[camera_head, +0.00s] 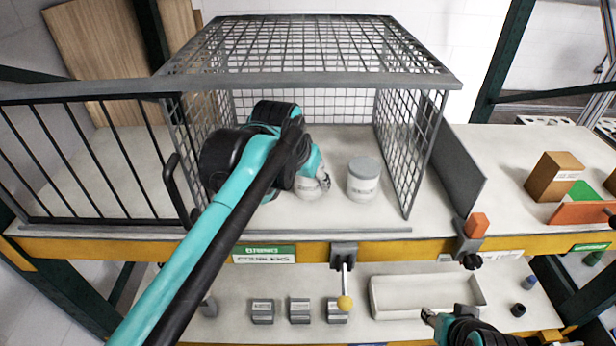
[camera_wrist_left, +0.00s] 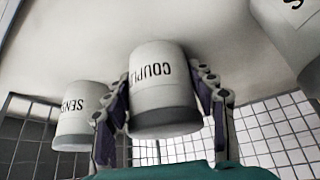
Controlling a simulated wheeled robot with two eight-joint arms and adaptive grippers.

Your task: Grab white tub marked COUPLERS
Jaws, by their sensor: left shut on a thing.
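The white tub marked COUPLERS (camera_wrist_left: 160,85) stands between the two fingers of my left gripper (camera_wrist_left: 165,82), which is shut on it. Its label reads upside down in the wrist view, and it has a grey lid. In the head view the tub (camera_head: 309,189) is inside the wire cage, partly hidden behind my left gripper (camera_head: 318,180). A similar tub marked SENS... (camera_wrist_left: 82,115) is beside it; in the head view a grey-lidded tub (camera_head: 364,181) stands just right. My right gripper (camera_head: 430,317) is low at the front, away from the tubs; its jaws are unclear.
The wire mesh cage (camera_head: 410,130) surrounds the tubs at sides, back and top. A black barred gate (camera_head: 85,160) stands swung out left. An orange-knobbed clamp (camera_head: 472,235) is at the shelf edge. An empty white tray (camera_head: 425,295) lies on the lower shelf.

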